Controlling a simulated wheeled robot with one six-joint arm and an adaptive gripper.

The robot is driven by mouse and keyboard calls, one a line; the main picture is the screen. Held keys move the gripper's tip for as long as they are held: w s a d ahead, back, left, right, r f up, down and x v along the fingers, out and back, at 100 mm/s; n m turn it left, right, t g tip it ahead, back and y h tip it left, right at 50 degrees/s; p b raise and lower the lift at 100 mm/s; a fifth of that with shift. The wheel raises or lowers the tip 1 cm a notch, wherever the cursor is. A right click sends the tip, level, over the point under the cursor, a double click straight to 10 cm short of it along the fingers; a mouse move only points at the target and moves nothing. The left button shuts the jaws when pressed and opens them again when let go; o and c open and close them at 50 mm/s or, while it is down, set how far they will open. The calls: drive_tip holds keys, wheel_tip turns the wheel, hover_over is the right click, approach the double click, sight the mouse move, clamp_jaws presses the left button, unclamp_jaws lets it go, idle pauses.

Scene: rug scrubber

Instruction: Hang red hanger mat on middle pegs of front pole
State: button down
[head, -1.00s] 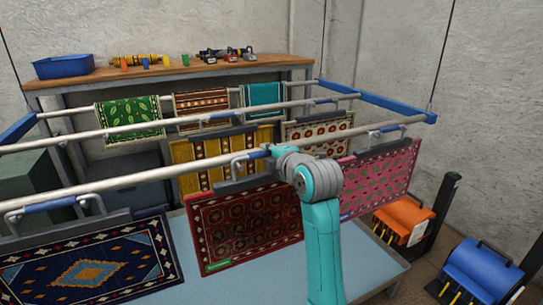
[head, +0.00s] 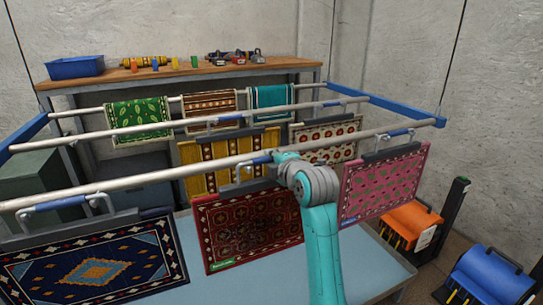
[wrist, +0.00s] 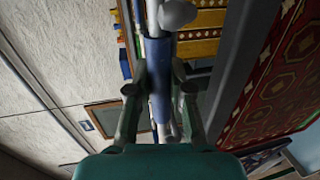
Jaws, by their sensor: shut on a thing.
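The red mat (head: 245,228) hangs from a dark hanger bar (head: 240,187) below the middle of the front pole (head: 130,182). It also shows at the right of the wrist view (wrist: 275,85). Its handle has a blue grip (wrist: 159,95), and my gripper (wrist: 160,92) is shut on it, one finger on each side. In the head view my wrist mostly hides my gripper. The handle is close to the front pole. I cannot tell whether it rests on the pegs. A pale rounded knob (wrist: 176,13) shows near the grip's far end.
A navy mat (head: 90,262) hangs left on the front pole, a pink mat (head: 383,185) right. Yellow (head: 205,162) and cream (head: 328,138) mats hang from the middle pole. A pale blue table (head: 350,265) stands below. Orange (head: 408,225) and blue (head: 490,278) machines stand right.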

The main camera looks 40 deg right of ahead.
idle(0.4)
drive_tip(key=c, duration=1)
unclamp_jaws()
drive_tip(key=shift+f, duration=0.1)
drive_tip(key=shift+f, duration=0.1)
drive_tip(key=v, duration=1.2)
